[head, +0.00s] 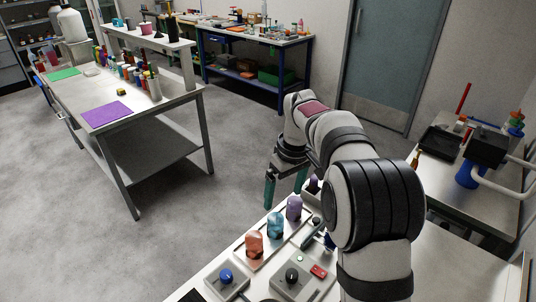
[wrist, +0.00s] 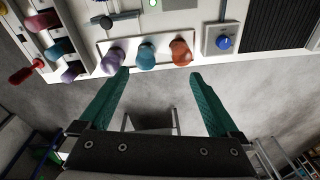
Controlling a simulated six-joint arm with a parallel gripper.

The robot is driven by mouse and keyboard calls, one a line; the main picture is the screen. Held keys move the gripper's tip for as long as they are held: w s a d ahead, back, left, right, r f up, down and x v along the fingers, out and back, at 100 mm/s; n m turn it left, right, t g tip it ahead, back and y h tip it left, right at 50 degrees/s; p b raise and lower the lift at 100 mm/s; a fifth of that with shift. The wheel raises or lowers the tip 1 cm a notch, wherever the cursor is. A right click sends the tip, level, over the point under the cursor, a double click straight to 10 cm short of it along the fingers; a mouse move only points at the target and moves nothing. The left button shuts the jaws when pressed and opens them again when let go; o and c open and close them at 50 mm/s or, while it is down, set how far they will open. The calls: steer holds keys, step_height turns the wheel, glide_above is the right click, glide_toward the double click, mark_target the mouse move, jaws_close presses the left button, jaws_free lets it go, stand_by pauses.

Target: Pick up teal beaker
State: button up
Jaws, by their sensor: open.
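The teal beaker (head: 275,225) stands in the middle of a row of three on a pale tray. It is between an orange beaker (head: 254,244) and a purple beaker (head: 294,208). In the wrist view the teal beaker (wrist: 147,56) shows just past my fingertips, left of the middle of the gap. My gripper (head: 285,194) has two green fingers, spread open and empty. In the head view it hangs beyond the row. In the wrist view my gripper (wrist: 160,75) has its left fingertip near the purple beaker (wrist: 112,60) and its right near the orange one (wrist: 181,53).
A box with a blue knob (wrist: 224,42) stands beside the orange beaker. Another with a black knob (head: 292,276) and one with a red button (head: 318,271) are close by. Several coloured handles (wrist: 58,48) are at the wrist view's left. Open floor (head: 190,225) lies beyond the bench edge.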

mark_target(277, 218)
steer(key=w+f, duration=0.2)
steer(key=f, duration=0.4)
steer(key=w+f+n, duration=0.1)
steer(key=w+f, duration=0.1)
steer(key=f, duration=0.5)
steer(key=w+a+f+n, duration=0.1)
steer(key=w+f, duration=0.1)
steer(key=f, duration=0.4)
steer(key=shift+w+a+f, duration=0.1)
steer(key=shift+w+f, duration=0.05)
steer(key=shift+f, duration=0.25)
steer(key=c, duration=1.4)
